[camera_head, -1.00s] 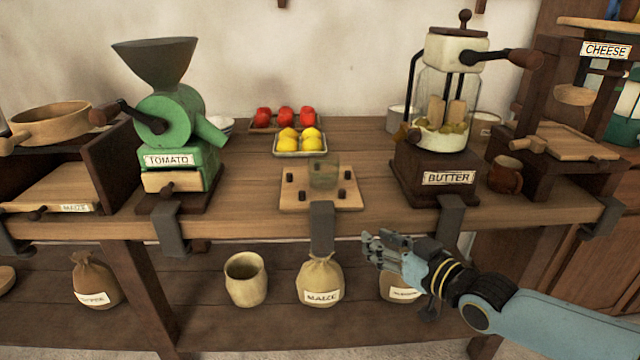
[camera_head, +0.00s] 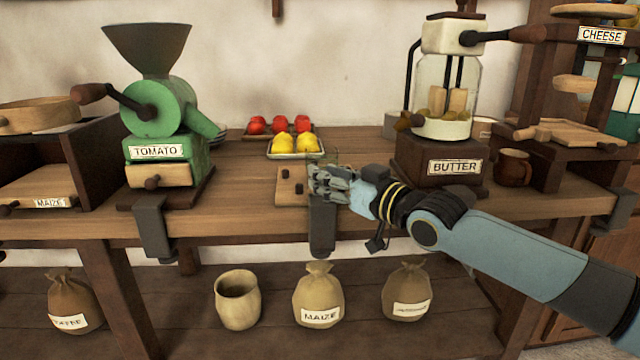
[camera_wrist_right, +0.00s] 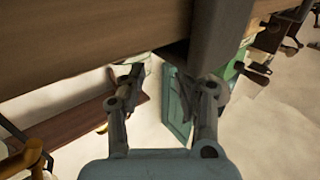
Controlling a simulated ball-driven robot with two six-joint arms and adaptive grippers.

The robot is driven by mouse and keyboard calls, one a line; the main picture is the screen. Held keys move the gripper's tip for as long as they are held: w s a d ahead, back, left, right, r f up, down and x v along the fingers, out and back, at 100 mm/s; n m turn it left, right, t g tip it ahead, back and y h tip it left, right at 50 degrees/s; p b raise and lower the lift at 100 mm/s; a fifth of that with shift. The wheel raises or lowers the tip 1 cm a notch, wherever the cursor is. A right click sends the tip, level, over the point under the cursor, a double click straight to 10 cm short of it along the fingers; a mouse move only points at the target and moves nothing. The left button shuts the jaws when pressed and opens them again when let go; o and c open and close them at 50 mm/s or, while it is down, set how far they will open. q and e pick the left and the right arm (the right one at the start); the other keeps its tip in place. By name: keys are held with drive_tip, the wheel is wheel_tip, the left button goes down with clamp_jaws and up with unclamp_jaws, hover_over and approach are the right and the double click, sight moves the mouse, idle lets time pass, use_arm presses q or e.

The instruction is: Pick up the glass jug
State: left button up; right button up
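The glass jug (camera_head: 334,158) is a small clear, greenish vessel on the pegged wooden board (camera_head: 288,187) at the bench's front edge. In the head view only a faint part of its rim shows; my right gripper hides the rest. My right gripper (camera_head: 322,182) is in front of the jug and the board; I cannot tell whether it touches the jug. In the right wrist view, its two fingers (camera_wrist_right: 170,85) stand apart with nothing held between them, and the jug cannot be made out there. My left gripper is not in view.
A dark clamp (camera_head: 322,228) sits on the bench edge below the board. The green tomato mill (camera_head: 160,108) stands left, the butter churn (camera_head: 440,165) right. Trays of red (camera_head: 280,124) and yellow (camera_head: 296,143) items lie behind. A brown mug (camera_head: 513,168) stands beside the churn.

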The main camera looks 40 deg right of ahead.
drive_tip(key=shift+w+a+f+b, duration=0.1)
drive_tip(key=shift+w+b, duration=0.25)
drive_tip(key=shift+w, duration=0.35)
clamp_jaws()
drive_tip(key=shift+r, duration=0.2)
